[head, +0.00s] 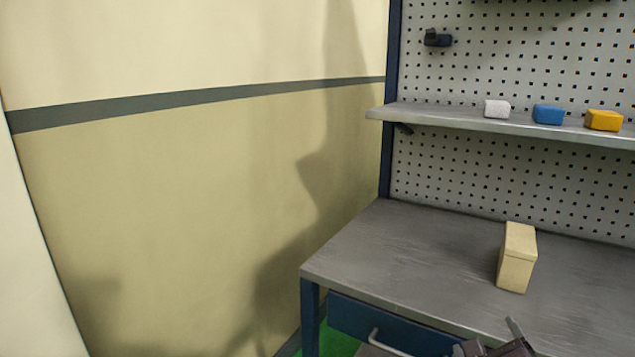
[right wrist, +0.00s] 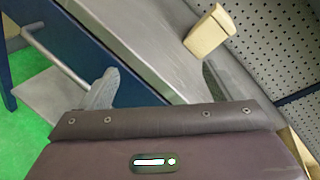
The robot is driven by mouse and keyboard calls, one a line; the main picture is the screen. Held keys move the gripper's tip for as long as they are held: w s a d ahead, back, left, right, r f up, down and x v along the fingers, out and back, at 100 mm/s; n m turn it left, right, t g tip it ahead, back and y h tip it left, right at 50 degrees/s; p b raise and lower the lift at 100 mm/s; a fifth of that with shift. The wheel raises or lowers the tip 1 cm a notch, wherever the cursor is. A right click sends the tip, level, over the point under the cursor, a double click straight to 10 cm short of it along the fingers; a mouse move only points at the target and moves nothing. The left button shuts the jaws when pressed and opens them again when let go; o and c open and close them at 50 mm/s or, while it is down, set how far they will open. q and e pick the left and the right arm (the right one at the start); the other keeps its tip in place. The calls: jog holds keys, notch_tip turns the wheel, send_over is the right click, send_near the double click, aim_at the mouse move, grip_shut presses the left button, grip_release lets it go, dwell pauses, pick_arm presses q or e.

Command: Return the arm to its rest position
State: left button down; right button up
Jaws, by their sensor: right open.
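My right gripper (head: 487,338) shows at the bottom edge of the head view, in front of the workbench (head: 400,250). In the right wrist view its two fingers (right wrist: 157,82) stand wide apart with nothing between them. The gripper is open and empty, near the bench's front edge. My left gripper is in neither view.
A beige box (head: 517,257) stands on the bench, apart from the gripper. The shelf (head: 440,114) above holds a white block (head: 497,109), a blue block (head: 548,114) and a yellow block (head: 604,120). A drawer handle (head: 385,342) sticks out below the bench top.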

jog(key=s+a+f+n+g+y, duration=0.2)
jog(key=s+a+f+n+g, duration=0.3)
jog(key=n, duration=0.6)
jog(key=s+a+f+n+g+y, duration=0.1)
jog(key=s+f+n+g, duration=0.1)
jog(key=s+f+n, duration=0.7)
jog(key=s+a+f+n+g+y, duration=0.2)
jog(key=s+a+f+n+g, duration=0.15)
jog(key=n, duration=0.85)
notch_tip(320, 180, down, 25)
jog(key=s+n+g+p, duration=0.1)
jog(key=s+g+p, duration=0.15)
jog(key=p, duration=0.25)
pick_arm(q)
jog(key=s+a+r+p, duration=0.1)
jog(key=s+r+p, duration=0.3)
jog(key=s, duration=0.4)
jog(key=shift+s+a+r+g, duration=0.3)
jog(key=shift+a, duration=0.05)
pick_arm(e)
jog(key=s+d+f, duration=0.2)
jog(key=s+f, duration=0.5)
jog(key=s, duration=0.3)
jog(key=s+d+f, duration=0.2)
jog(key=s+f, duration=0.4)
jog(key=s, duration=0.3)
jog(key=shift+s+f+g, duration=0.3)
jog(key=shift+s+f, duration=0.1)
jog(key=shift+d, duration=0.1)
